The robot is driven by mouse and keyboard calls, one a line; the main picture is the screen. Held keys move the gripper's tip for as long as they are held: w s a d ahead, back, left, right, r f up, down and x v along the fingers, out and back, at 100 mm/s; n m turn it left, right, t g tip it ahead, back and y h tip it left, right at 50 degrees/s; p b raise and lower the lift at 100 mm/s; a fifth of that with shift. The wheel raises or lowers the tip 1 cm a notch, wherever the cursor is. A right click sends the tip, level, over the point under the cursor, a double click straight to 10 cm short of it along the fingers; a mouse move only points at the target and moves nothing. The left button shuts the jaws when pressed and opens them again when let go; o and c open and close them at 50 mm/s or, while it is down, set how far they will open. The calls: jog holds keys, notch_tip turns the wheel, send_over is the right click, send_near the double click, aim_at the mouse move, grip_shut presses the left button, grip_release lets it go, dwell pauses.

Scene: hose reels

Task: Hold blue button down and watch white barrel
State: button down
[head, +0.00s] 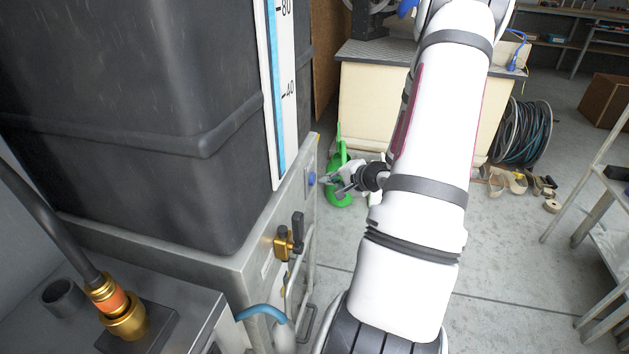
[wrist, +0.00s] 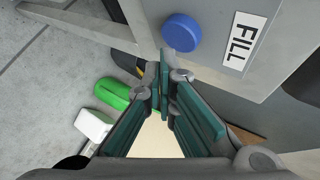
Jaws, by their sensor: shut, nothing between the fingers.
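The blue button (head: 311,179) sits on the grey metal panel at the tank's right side. It also shows in the wrist view (wrist: 181,32) as a round blue cap beside a FILL label (wrist: 243,41). My gripper (head: 328,181) is shut and empty, just right of the button in the head view. In the wrist view the shut fingertips (wrist: 169,62) end close below the button's lower edge; I cannot tell whether they touch it or whether it is pressed. I cannot make out a white barrel in either view.
A dark tank (head: 150,110) fills the left, with a white scale (head: 284,100) on its edge. A brass valve (head: 285,243) is below the button. A green object (head: 338,190) stands behind my gripper. A hose reel (head: 523,132) is at the right.

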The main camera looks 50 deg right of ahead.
jog(key=shift+s+d+b, duration=0.1)
jog(key=shift+s+d, duration=0.2)
jog(key=shift+s, duration=0.45)
jog(key=shift+s+d+b, duration=0.15)
jog(key=shift+s+d, duration=0.2)
jog(key=shift+s, duration=0.45)
jog(key=shift+s+d+b, duration=0.1)
jog(key=shift+s+d, duration=0.2)
jog(key=shift+s, duration=0.45)
